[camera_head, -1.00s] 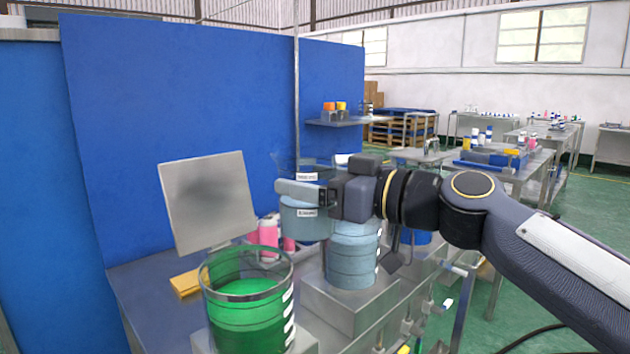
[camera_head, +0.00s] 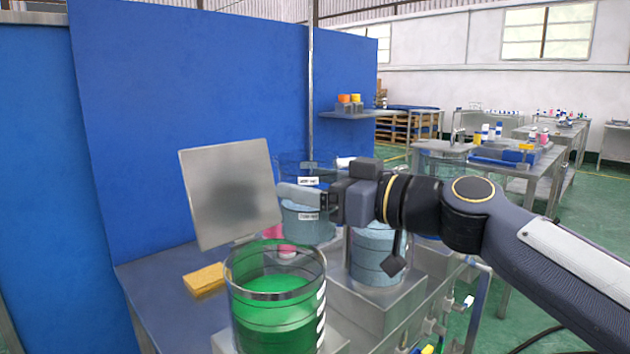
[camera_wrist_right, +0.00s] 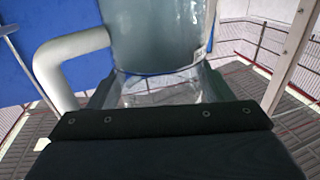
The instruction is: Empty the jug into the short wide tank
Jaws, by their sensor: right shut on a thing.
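The clear jug (camera_head: 308,228) holds blue-grey liquid and hangs upright in the air. My right gripper (camera_head: 308,195) is shut on it. In the right wrist view the jug (camera_wrist_right: 160,35) stands between the fingers, its pale curved handle (camera_wrist_right: 62,62) to the left. A clear, wide round tank (camera_head: 275,262) with green liquid stands in front, below and left of the jug. Another round tank (camera_head: 376,262) with blue-grey contents stands on a metal block at the right, partly behind my gripper. I cannot tell which tank is the shorter. My left gripper is out of view.
A tilted grey panel (camera_head: 230,195) stands behind the green tank. A yellow block (camera_head: 204,279) lies on the dark bench (camera_head: 165,290). Something pink (camera_head: 280,248) is partly hidden behind the tanks. A tall blue partition (camera_head: 190,90) closes off the back.

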